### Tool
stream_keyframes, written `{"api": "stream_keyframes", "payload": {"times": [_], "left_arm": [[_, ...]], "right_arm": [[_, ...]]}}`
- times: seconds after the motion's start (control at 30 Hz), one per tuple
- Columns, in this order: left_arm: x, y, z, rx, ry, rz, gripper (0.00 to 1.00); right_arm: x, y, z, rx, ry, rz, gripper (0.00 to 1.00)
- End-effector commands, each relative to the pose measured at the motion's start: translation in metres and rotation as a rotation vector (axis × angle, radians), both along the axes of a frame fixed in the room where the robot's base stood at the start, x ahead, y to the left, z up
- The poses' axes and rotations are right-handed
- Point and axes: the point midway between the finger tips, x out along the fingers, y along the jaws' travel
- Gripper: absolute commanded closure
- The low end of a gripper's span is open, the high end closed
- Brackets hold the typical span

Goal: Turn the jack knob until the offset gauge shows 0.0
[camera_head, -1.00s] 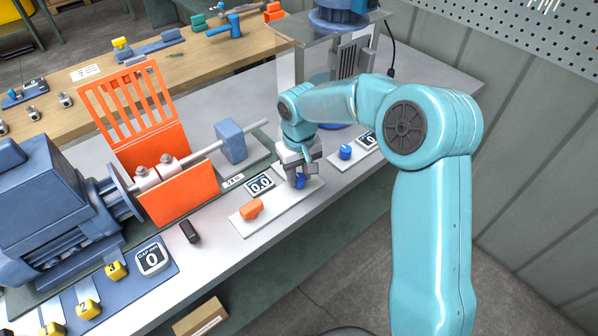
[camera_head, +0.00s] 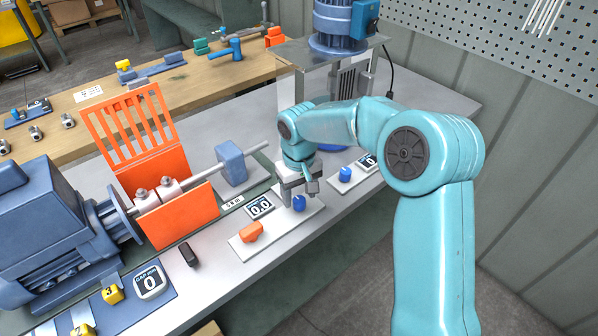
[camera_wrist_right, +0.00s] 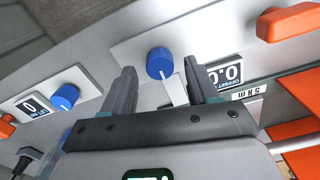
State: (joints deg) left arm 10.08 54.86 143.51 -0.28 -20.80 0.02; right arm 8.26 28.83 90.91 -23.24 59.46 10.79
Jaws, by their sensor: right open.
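The blue jack knob (camera_head: 299,203) stands on a light panel (camera_head: 286,224) at the front of the bench. The offset gauge (camera_head: 260,207) beside it reads 0.0; its 0.0 also shows in the right wrist view (camera_wrist_right: 226,74). My right gripper (camera_head: 299,189) is open and empty, close above and behind the knob. My left gripper is out of view.
An orange handle (camera_head: 251,232) sits on the same panel. A second blue knob (camera_head: 345,174) with a gauge (camera_head: 367,161) stands to the right. An orange guard (camera_head: 183,220), a shaft and a blue motor (camera_head: 45,230) fill the left side.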

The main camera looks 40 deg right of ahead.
Motion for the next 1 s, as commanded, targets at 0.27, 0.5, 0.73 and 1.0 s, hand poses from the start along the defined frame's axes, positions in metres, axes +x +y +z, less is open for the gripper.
{"api": "stream_keyframes", "payload": {"times": [0.27, 0.5, 0.73, 1.0], "left_arm": [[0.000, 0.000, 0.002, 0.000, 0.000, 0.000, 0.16], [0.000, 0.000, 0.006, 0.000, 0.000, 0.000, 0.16], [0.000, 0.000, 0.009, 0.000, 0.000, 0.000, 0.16], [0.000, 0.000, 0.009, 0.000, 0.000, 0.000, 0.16]], "right_arm": [[0.001, 0.000, 0.071, 0.000, -0.008, -0.001, 0.41], [0.001, 0.000, 0.127, 0.000, -0.005, 0.000, 0.41], [0.000, 0.000, 0.150, 0.001, -0.002, -0.001, 0.41], [0.000, 0.000, 0.152, 0.001, -0.002, 0.000, 0.41]]}}
